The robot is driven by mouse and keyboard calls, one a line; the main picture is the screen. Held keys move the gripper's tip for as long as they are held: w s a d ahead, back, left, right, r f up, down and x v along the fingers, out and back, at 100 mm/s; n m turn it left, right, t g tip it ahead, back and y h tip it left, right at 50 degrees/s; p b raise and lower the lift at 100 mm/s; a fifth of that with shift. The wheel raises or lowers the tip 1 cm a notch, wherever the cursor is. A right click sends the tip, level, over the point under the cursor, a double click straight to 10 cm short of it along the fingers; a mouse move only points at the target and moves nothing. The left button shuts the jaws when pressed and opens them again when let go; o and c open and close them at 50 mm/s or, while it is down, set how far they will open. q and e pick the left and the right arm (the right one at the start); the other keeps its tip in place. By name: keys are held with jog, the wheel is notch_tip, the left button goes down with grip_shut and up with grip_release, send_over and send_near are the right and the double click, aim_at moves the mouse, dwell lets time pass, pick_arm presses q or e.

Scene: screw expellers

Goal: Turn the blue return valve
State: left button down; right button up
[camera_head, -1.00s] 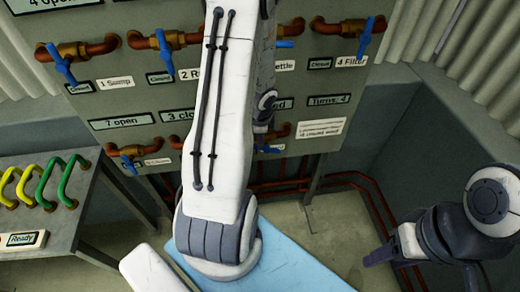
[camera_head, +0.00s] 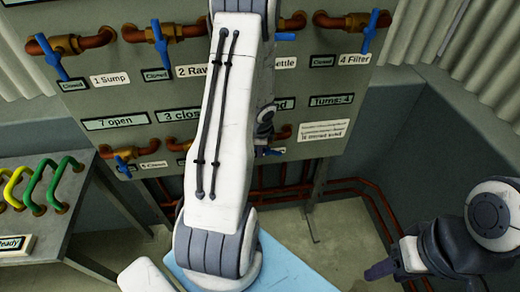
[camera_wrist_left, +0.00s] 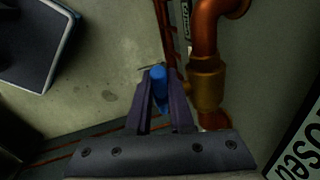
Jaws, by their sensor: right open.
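In the left wrist view a blue valve handle (camera_wrist_left: 159,88) stands between the two dark fingers of my left gripper (camera_wrist_left: 161,82). It fills the gap, and the fingers look closed on its sides. A brass valve body (camera_wrist_left: 207,82) on a copper pipe is just to the right. One lower blue handle (camera_head: 270,151) shows just right of the arm. I cannot read a return label. My right gripper (camera_head: 385,269) is open and empty at the lower right, away from the panel.
Other blue handles sit at Sump (camera_head: 50,58), Raw (camera_head: 159,42) and Filter (camera_head: 371,32), with another lower left (camera_head: 122,165). A bench (camera_head: 85,225) with yellow and green handles stands at the left. Red floor pipes (camera_head: 375,205) run at the right.

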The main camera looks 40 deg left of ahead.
pick_arm(q)
jog(key=shift+a+t+h+p, duration=0.1)
jog(key=shift+t+h+p, duration=0.25)
jog(key=shift+p, duration=0.7)
jog(key=t+p, duration=0.1)
jog(key=p, duration=0.1)
jog(key=t+h+p, duration=0.1)
jog(key=p, duration=0.1)
jog(key=shift+s+f+n+h, duration=0.2)
jog(key=shift+n+h, duration=0.05)
jog(key=shift+n, duration=0.05)
jog(key=shift+w+f+t+h+p, duration=0.1)
jog(key=shift+f+t+h+p, duration=0.3)
jog(key=shift+t+h+p, duration=0.3)
jog(key=c, duration=1.1)
grip_release()
